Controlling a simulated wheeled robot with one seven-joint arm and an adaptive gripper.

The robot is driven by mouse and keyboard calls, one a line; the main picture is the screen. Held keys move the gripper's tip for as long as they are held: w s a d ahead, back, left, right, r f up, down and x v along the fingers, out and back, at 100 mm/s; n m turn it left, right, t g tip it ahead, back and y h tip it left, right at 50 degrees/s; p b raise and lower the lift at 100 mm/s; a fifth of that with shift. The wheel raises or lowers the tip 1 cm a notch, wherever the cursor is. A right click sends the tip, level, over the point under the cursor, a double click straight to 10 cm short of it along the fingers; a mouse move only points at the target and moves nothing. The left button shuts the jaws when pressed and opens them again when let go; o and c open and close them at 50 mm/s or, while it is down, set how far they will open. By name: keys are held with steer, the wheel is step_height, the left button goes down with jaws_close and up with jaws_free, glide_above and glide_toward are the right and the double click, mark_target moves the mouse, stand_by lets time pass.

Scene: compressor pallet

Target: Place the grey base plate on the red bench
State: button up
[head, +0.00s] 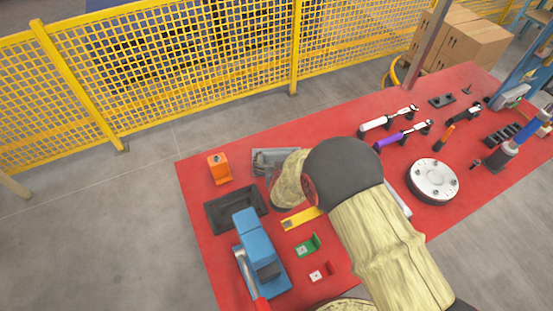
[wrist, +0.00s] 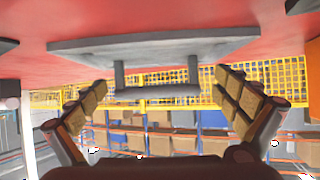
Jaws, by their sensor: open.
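The grey base plate (wrist: 150,47) shows in the wrist view, which is upside down. It appears to lie flat on the red bench (wrist: 40,20), with two posts joined by a dark crossbar. My gripper (wrist: 160,84) is open, its padded fingers apart on either side of the crossbar; I cannot tell whether they touch it. In the head view, a grey plate-like part (head: 268,160) lies near the back left of the red bench (head: 330,135), partly covered by my arm. My gripper's fingers are hidden there.
An orange block (head: 219,169), a dark tray (head: 221,212), a blue vise-like tool (head: 258,250) and yellow, green and red brackets surround the arm. A round metal flange (head: 434,181) and several hand tools lie to the right. Yellow fencing (head: 170,75) stands behind.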

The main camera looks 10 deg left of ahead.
steer(key=p+v, duration=0.2)
steer(key=v, duration=1)
steer(key=shift+r, duration=0.15)
steer(key=d+r+g, duration=0.1)
steer(key=d+r, duration=0.3)
steer(key=r, duration=0.3)
steer(key=d+r+m+g, duration=0.1)
steer(key=d+r, duration=0.3)
steer(key=r, duration=0.3)
steer(key=d+r+g, duration=0.1)
steer(key=d+r, duration=0.2)
steer(key=r, duration=0.4)
steer(key=s+d+r+m+g+h, duration=0.1)
steer(key=s+d+r, duration=0.3)
steer(key=s+d, duration=0.5)
steer(key=s+d+r+g+h, duration=0.2)
steer(key=s+d+r, duration=0.3)
steer(key=s+d, duration=0.4)
steer(key=s, duration=0.4)
steer(key=shift+s+d+r+m, duration=0.15)
steer(key=shift+s+d+m, duration=0.1)
steer(key=shift+m, duration=0.15)
